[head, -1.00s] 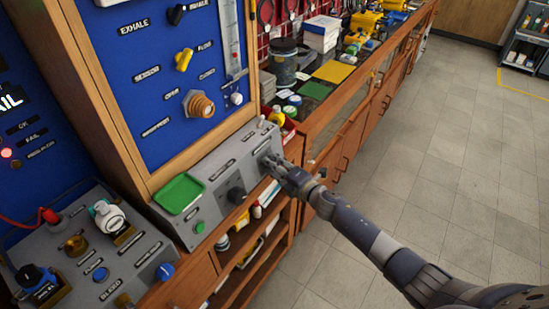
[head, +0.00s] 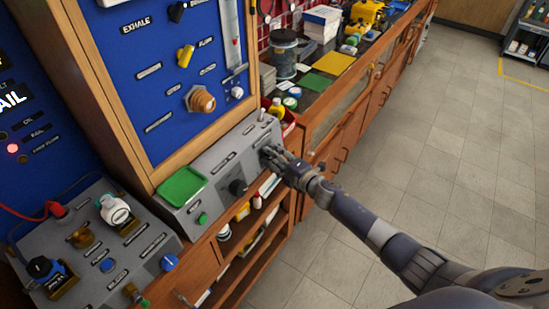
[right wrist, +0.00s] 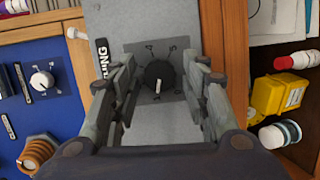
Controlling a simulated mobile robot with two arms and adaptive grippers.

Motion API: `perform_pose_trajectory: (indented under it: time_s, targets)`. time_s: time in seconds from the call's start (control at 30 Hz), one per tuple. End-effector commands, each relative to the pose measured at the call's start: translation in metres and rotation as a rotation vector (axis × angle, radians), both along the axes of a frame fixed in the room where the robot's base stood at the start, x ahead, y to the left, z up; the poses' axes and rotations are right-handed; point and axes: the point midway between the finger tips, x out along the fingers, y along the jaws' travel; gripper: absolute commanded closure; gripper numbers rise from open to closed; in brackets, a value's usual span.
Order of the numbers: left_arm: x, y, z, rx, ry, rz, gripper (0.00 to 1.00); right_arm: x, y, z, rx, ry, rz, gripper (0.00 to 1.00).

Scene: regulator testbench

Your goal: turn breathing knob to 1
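The breathing knob (right wrist: 159,75) is a round black dial with a white pointer mark on a grey panel. Its label (right wrist: 102,63) shows only its end letters, "HING". The white mark points toward the bottom of the right wrist view. My right gripper (right wrist: 161,80) is open, with one finger on each side of the knob and a visible gap to each. In the head view my right gripper (head: 271,156) is at the right end of the grey console (head: 207,160) and largely hides the knob. My left gripper is not in view.
A second black knob (head: 237,187), a green button (head: 203,218) and a green tray (head: 181,186) are on the same console. A blue panel (head: 150,95) with a yellow knob (head: 186,56) rises behind. Open shelves lie below.

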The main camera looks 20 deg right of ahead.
Motion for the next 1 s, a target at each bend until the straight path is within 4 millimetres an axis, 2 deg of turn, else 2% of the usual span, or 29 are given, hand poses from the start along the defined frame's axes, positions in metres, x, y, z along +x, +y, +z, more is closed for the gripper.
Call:
perform_pose_trajectory:
  time_s: [0.33,0.47,0.67,1.0]
  targets:
    - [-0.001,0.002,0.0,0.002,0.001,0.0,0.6,-0.001,0.0,0.0,-0.001,0.0,0.001,0.51]
    - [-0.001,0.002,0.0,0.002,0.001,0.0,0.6,-0.007,-0.003,0.001,-0.002,0.0,0.0,0.51]
    - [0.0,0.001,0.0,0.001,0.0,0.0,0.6,-0.031,-0.012,0.006,-0.003,0.001,0.003,0.51]
    - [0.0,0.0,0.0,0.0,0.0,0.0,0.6,-0.086,-0.034,0.018,-0.003,0.002,0.002,0.51]
